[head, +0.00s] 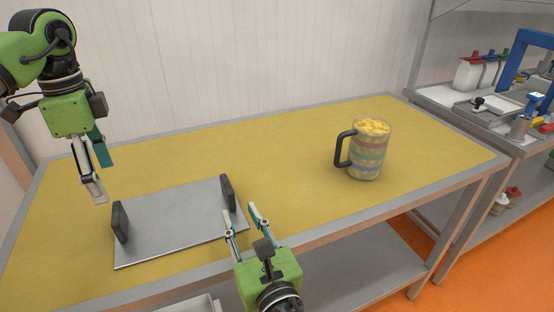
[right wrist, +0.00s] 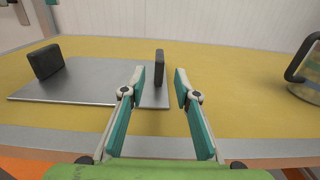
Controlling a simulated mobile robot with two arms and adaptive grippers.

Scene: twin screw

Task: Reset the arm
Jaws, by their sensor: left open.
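My left gripper (head: 98,180) hangs in the air at the left, above the left end of the table, fingers pointing down and nothing between them. My right gripper (head: 240,218) is low at the front edge of the table, beside the right handle of a grey metal tray (head: 170,225). In the right wrist view its two fingers (right wrist: 160,85) are apart and empty. The tray has two black upright handles, and the right handle (right wrist: 159,66) shows just beyond the left finger, apart from it as far as I can tell.
A clear mug (head: 366,150) with a black handle and yellow and coloured contents stands on the right of the yellow-topped table (head: 290,170). A side bench (head: 440,97) with bottles and a blue frame is at the far right. The table between tray and mug is clear.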

